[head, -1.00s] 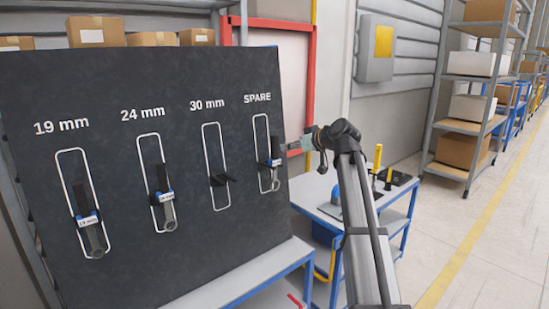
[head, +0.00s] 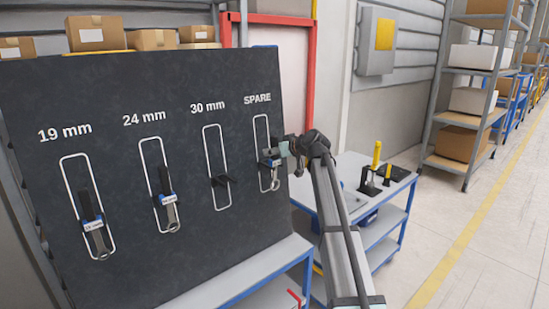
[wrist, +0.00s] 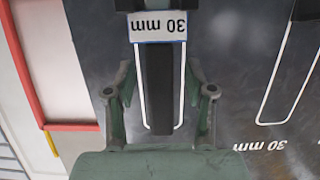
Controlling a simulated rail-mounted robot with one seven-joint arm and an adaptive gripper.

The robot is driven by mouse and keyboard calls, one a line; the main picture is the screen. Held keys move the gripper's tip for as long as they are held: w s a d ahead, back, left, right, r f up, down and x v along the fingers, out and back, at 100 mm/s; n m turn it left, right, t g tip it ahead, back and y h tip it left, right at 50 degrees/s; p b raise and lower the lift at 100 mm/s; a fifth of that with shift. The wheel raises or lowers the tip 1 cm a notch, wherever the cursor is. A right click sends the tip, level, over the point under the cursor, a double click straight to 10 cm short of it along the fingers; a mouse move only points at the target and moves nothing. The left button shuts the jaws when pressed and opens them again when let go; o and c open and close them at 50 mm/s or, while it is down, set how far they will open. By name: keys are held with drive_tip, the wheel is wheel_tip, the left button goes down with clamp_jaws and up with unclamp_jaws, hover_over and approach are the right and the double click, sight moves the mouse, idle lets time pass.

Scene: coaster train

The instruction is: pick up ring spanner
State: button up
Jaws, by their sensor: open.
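A spanner (head: 275,180) with a blue-and-white tag hangs in the SPARE outline on the dark tool board (head: 240,70). In the wrist view its tag (wrist: 160,27) reads 30 mm, upside down. A dark bar (wrist: 158,90) runs below the tag inside the white outline; I cannot tell whether it is handle or holder. My gripper (wrist: 160,75) is open, with one finger on each side of this bar and gaps showing. In the head view my gripper (head: 285,149) is at the SPARE position and hides part of the spanner.
Tagged spanners hang at 19 mm (head: 93,226) and 24 mm (head: 169,213). A small table (head: 350,160) with yellow-handled tools stands right of the board, beyond my arm. A red frame (head: 312,90) is beside the board.

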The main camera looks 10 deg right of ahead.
sight(277, 142)
clamp_jaws()
idle(0.4)
drive_tip(key=shift+w+r+b, duration=0.1)
drive_tip(key=shift+r+b, duration=0.55)
drive_tip(key=shift+r, duration=0.15)
drive_tip(key=shift+s+d+r+b, duration=0.2)
drive_tip(key=shift+s+r+b, duration=0.2)
drive_tip(key=shift+r+b, duration=0.35)
drive_tip(key=s+d+b, duration=0.2)
drive_tip(key=s+d, duration=0.2)
drive_tip(key=s, duration=0.3)
drive_tip(key=s+d+b, duration=0.2)
drive_tip(key=s+d, duration=0.2)
drive_tip(key=s, duration=0.3)
drive_tip(key=shift+s+d+r+b, duration=0.2)
drive_tip(key=shift+s+d+b, duration=0.2)
drive_tip(key=c, duration=0.7)
unclamp_jaws()
clamp_jaws()
